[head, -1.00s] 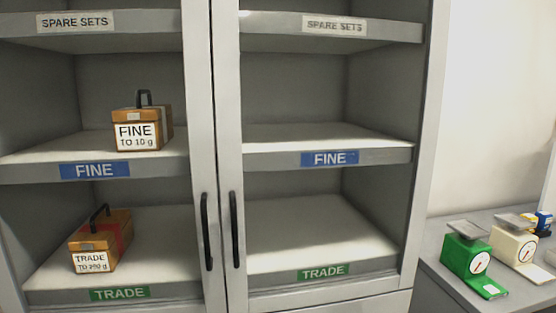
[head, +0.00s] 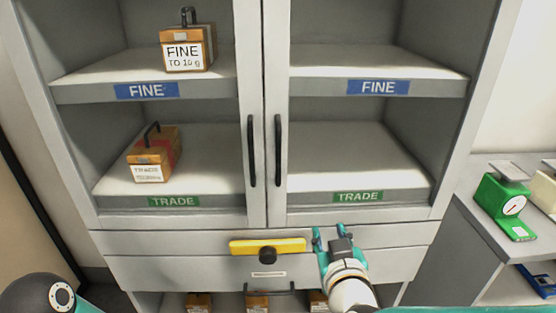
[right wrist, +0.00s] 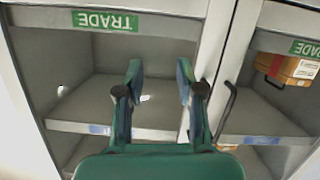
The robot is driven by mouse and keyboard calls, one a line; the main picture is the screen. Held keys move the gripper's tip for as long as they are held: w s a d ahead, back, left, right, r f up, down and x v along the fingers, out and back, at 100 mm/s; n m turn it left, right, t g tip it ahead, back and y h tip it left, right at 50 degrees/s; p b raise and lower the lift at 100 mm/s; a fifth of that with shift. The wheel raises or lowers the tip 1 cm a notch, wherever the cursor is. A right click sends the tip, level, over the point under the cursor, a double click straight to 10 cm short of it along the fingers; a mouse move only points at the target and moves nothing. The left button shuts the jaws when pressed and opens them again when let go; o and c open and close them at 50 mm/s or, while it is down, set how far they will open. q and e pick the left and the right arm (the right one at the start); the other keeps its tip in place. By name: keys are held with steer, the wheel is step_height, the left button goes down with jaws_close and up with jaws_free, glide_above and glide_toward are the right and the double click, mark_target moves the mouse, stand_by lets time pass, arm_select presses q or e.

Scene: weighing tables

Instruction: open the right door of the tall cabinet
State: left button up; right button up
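The tall grey cabinet (head: 265,222) has two framed doors, both shut, with the shelves visible through them. The right door (head: 277,60) carries a black vertical handle (head: 278,150) on its left stile, beside the left door's handle (head: 251,150). My right gripper (head: 333,234) is open and empty, below and right of the right door's handle, apart from it. In the right wrist view, the open fingers (right wrist: 160,80) face the cabinet upside down; one dark handle (right wrist: 227,112) shows right of them. My left gripper is out of view; only a left arm joint shows at lower left.
A yellow bar (head: 284,245) with a black knob shows before the drawer front. A drawer handle (head: 264,291) is below. Wooden boxes (head: 188,50) stand behind the left door. A side table with a green scale (head: 503,203) is at right.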

mark_target(279, 146)
steer(key=s+a+r+t+y+p, duration=0.1)
steer(key=s+a+r+t+y, duration=0.15)
steer(key=r, duration=0.45)
steer(key=s+a+r+t+y, duration=0.1)
steer(key=s+a+r, duration=0.3)
steer(key=r, duration=0.4)
steer(key=shift+n+g, duration=0.25)
steer(key=shift+n, duration=0.15)
steer(key=w+p, duration=0.1)
steer(key=w, duration=0.4)
steer(key=w+a, duration=0.1)
steer(key=w, duration=0.5)
steer(key=w+a+p, duration=0.1)
steer(key=w, duration=0.5)
steer(key=shift+a+f+p, duration=0.25)
steer(key=shift+p, duration=0.05)
jaws_close()
